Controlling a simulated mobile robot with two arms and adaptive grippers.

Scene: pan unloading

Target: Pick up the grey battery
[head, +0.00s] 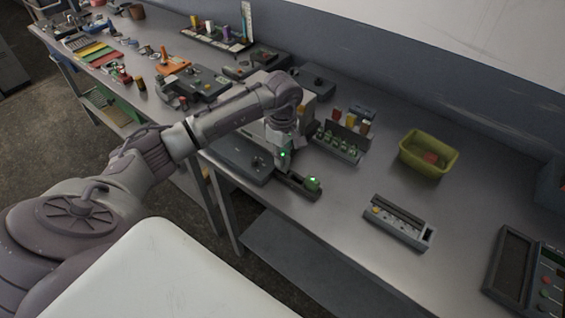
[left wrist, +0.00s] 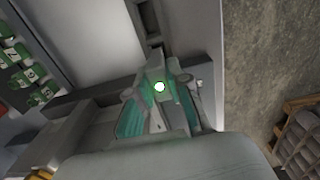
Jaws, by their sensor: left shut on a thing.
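My left gripper (head: 284,160) reaches down over the near edge of the bench, just above a dark narrow holder (head: 297,187) with a green-lit knob. In the left wrist view my gripper (left wrist: 160,105) is closed around a light grey piece (left wrist: 156,66), which appears to be the grey battery. A bright light glows on it and the fingers have a green tint. The fingers hide most of the piece, and I cannot tell whether it is clear of the holder. My right gripper is not in view.
A rack with several green cells (head: 337,143) stands behind the gripper. A dark panel with buttons (head: 525,275) is at far right. Bare bench lies between them.

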